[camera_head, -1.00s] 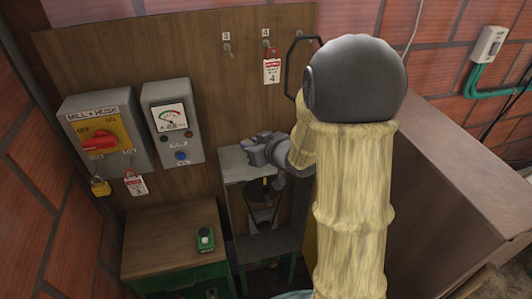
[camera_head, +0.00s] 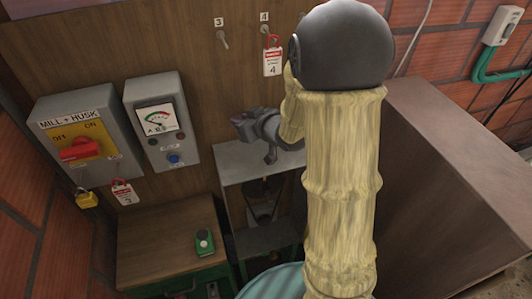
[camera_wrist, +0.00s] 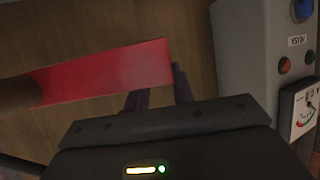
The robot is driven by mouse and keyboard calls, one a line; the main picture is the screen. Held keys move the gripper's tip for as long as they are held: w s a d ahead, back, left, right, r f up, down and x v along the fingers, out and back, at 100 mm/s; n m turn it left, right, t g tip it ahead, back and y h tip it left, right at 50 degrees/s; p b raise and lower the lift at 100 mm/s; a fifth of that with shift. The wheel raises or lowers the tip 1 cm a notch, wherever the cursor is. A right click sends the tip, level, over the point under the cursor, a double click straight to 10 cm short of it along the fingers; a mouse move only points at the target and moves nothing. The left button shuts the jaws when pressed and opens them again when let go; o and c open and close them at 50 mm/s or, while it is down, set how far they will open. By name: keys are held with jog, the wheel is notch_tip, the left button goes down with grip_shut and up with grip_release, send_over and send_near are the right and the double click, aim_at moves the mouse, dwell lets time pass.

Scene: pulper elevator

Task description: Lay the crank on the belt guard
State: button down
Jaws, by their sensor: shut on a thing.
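In the wrist view, the crank shows as a flat red bar (camera_wrist: 105,75) with a brown round part (camera_wrist: 18,95) at its left end, cut off by the frame. My gripper (camera_wrist: 158,98) is shut on the crank near the bar's right end. In the head view, my grey gripper (camera_head: 245,125) is in front of the wooden board, above the belt guard. The crank cannot be made out there. The belt guard seems to be the grey box (camera_head: 232,174) with a flat top and an open front showing dark parts inside. My arm covers its right side.
The mill and husk switch box (camera_head: 85,135) and a grey meter box (camera_head: 163,120) are on the board (camera_head: 110,40) at left. A wooden-topped cabinet (camera_head: 150,240) bears a small green object (camera_head: 204,242). A large brown box (camera_head: 440,160) stands at right.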

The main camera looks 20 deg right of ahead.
jog(key=shift+s, duration=0.2)
jog(key=shift+s+f, duration=0.1)
jog(key=shift+f, duration=0.15)
jog(key=shift+w+f+p, duration=0.2)
jog(key=shift+f+p, duration=0.35)
jog(key=shift+f, duration=2.05)
notch_tip(320, 180, down, 3)
jog(key=shift+w+f+p, duration=0.1)
jog(key=shift+f+p, duration=0.05)
jog(key=shift+p, duration=0.35)
jog(key=shift+d+f, duration=0.15)
jog(key=shift+f, duration=0.3)
jog(key=shift+a, duration=0.2)
